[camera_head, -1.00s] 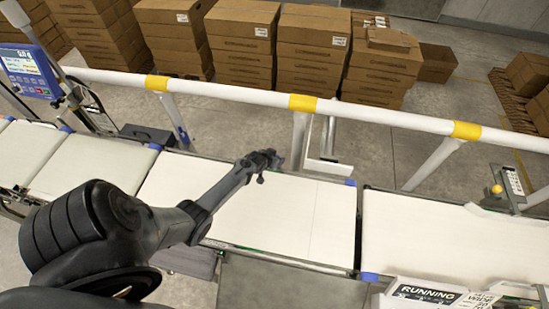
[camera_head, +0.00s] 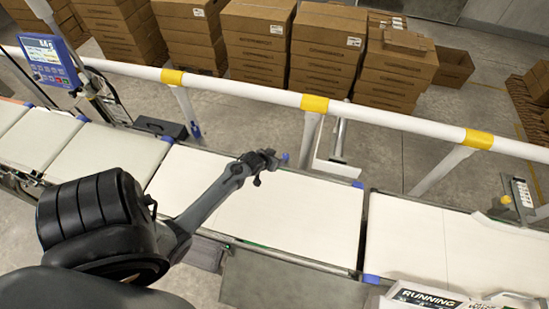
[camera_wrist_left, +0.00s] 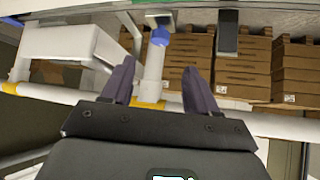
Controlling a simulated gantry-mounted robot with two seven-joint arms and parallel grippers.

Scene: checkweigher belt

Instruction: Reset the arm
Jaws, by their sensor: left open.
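My left arm comes in from the lower left in the head view. My left gripper (camera_head: 266,163) is over the far side of the middle white belt section (camera_head: 290,215). In the left wrist view my left gripper (camera_wrist_left: 160,88) has its two dark fingers spread apart, with nothing held between them. That view looks past the fingers to the rail and stacked boxes, and it appears upside down. My right gripper is not in view.
A white rail (camera_head: 245,89) with yellow bands runs behind the belts. Stacked cardboard boxes (camera_head: 328,50) stand beyond it. A blue display unit (camera_head: 49,62) is at the upper left. A RUNNING sign (camera_head: 428,297) sits at the lower right. The right belt section (camera_head: 415,240) is clear.

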